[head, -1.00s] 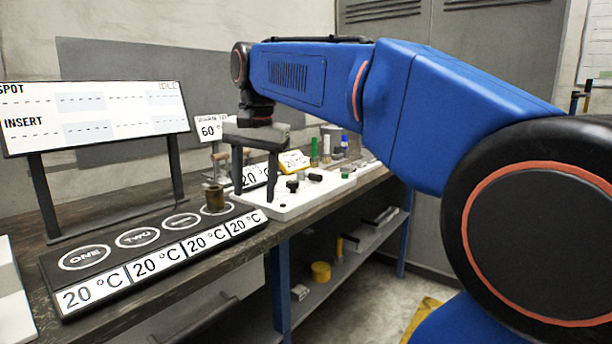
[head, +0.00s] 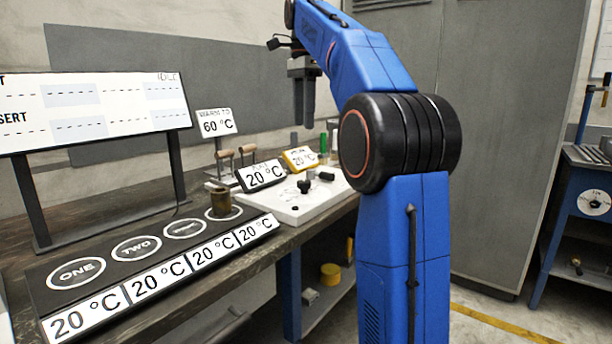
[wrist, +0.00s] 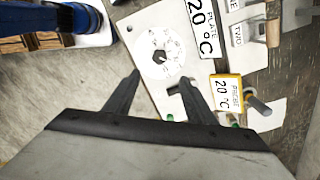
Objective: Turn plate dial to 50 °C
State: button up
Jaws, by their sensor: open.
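The plate dial (wrist: 160,58) is a round white face with a dark knob at its centre, set in a white panel. In the head view a small black knob (head: 304,186) stands on the white board (head: 285,210). The plate display (wrist: 202,22) reads 20 °C; it also shows in the head view (head: 262,175). My gripper (wrist: 160,77) is open and empty, its fingertips on either side of the dial's near edge in the wrist view. In the head view my gripper (head: 304,118) hangs above the bench, clear of the board. The knob's exact setting is too small to read.
A yellow-framed probe display (head: 299,158) reads 20 °C. A sign (head: 216,123) says warm to 60 °C. Wooden-handled levers (head: 236,152) and a brass cylinder (head: 221,203) stand nearby. The black strip (head: 105,262) has several 20 °C readouts. Space above the board is free.

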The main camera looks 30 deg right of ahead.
aim_at(304, 181)
notch_tip(304, 181, down, 17)
jog(key=shift+r, duration=0.1)
dwell(0.5)
jog(key=shift+c, duration=0.5)
jog(key=c, duration=0.9)
